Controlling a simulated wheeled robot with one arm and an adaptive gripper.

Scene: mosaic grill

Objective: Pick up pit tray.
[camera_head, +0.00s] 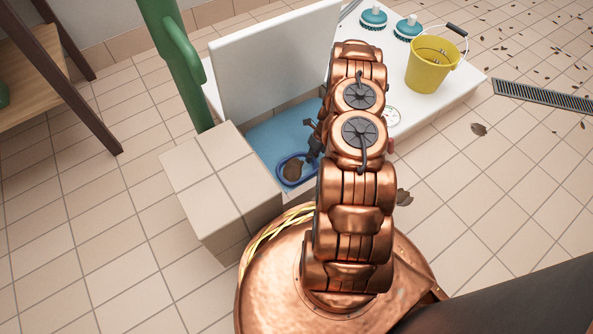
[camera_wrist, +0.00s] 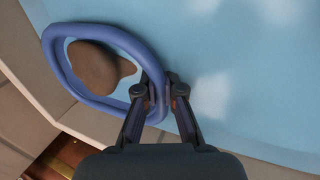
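The pit tray (camera_head: 281,174) looks like a shallow oval with a thick blue rim, inside the light-blue-floored basin. Its rim shows large in the wrist view (camera_wrist: 66,83), with a brown rounded lump (camera_wrist: 98,66) inside it. My gripper (camera_head: 315,147) is at the tray's right side in the head view. In the wrist view the fingertips (camera_wrist: 160,84) are close together, one on each side of the tray's right rim. I cannot tell whether they press on it. My arm hides part of the basin.
A white panel (camera_head: 275,62) stands upright behind the basin, and a tiled block (camera_head: 218,172) is at its left. A green post (camera_head: 176,70) rises beyond. A yellow bucket (camera_head: 432,68) and teal-topped brushes (camera_head: 373,17) stand on the white ledge (camera_head: 465,84).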

